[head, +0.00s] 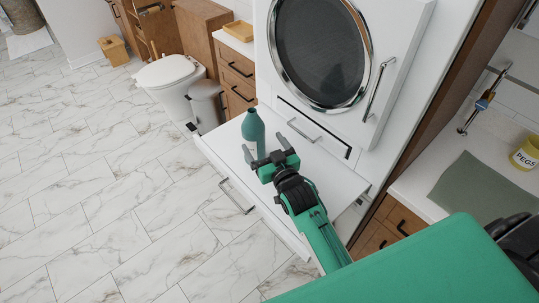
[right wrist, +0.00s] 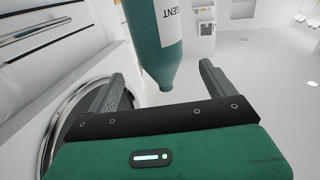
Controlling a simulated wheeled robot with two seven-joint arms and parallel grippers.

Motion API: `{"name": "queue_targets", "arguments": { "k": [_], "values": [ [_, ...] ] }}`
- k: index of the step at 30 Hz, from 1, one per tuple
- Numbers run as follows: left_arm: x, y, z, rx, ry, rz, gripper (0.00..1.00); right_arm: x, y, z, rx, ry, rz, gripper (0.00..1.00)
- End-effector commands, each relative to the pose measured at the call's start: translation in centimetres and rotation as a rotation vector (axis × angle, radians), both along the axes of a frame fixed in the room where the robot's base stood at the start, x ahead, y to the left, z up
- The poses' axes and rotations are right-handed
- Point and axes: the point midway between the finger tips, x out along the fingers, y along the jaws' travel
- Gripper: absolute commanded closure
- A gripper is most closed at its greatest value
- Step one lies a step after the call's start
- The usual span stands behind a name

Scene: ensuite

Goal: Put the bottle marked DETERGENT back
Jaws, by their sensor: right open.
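The teal bottle (head: 253,126) stands upright on the white pull-out shelf (head: 224,152) below the round-doored machine. In the right wrist view the bottle (right wrist: 152,35) appears upside down, and its white label shows the letters "GENT". My right gripper (head: 264,154) is open and empty, just in front of the bottle on the near side. In the right wrist view the bottle's narrow top shows between the two open fingers (right wrist: 164,80); I cannot tell whether they touch it. My left gripper is not in view.
The machine (head: 320,50) with its round dark door rises behind the shelf. A toilet (head: 168,72), a bin (head: 207,103) and wooden drawers (head: 238,80) stand at the back left. A counter at right holds a yellow PEGS pot (head: 525,155) and a grey-green mat (head: 475,185). The marble floor at left is clear.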

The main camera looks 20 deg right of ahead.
Motion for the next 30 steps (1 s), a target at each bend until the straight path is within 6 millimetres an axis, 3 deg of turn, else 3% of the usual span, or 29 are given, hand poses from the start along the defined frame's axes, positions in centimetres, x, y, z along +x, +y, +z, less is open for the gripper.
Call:
{"name": "queue_targets", "arguments": {
  "k": [3, 9, 30],
  "values": [
    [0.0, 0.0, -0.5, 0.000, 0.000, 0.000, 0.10, -1.7, -0.1, -0.2, 0.000, 0.001, 0.000, 0.13],
    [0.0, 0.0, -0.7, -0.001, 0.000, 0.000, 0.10, -3.0, -0.3, 0.0, 0.000, 0.000, 0.000, 0.13],
    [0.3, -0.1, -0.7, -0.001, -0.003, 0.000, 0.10, -3.1, -0.3, 0.0, 0.001, 0.000, 0.000, 0.13]
  ]
}}
